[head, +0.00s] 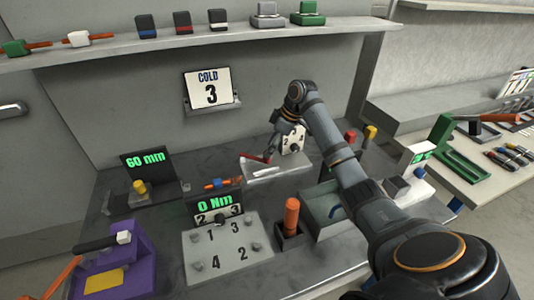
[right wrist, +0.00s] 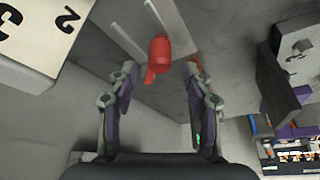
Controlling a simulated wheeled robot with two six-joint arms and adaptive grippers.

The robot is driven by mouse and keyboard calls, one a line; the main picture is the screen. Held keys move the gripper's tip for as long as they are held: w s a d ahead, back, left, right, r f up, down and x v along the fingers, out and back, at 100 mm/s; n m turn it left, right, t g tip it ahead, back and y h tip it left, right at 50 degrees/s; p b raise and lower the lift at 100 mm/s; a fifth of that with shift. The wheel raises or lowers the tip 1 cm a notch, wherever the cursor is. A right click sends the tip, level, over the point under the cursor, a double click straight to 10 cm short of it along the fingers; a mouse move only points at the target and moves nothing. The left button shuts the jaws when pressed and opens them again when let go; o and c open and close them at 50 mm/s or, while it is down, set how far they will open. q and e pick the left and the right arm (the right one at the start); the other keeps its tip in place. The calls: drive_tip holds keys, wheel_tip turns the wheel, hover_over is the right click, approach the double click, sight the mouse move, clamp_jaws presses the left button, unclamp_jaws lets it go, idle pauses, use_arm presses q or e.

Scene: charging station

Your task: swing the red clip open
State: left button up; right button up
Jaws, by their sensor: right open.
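The red clip (head: 252,157) sits at the left end of a low pale block (head: 282,172) at the back middle of the bench, partly behind my right gripper. In the right wrist view the red clip (right wrist: 160,55) shows as a rounded red body with a small tab, beside pale strips (right wrist: 133,36). My right gripper (head: 270,153) reaches down over the block. In the right wrist view its open fingers (right wrist: 161,78) stand either side of the clip's line, with gaps on both sides. Whether a finger touches the clip cannot be told. My left gripper is in neither view.
In front are the 0 Nm display (head: 214,203) and a numbered plate (head: 228,247). An orange-handled tool (head: 291,216) stands upright nearby. A purple fixture (head: 118,262) is at front left.

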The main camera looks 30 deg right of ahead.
drive_tip(key=shift+x, duration=2.05)
drive_tip(key=shift+c, duration=0.3)
clamp_jaws()
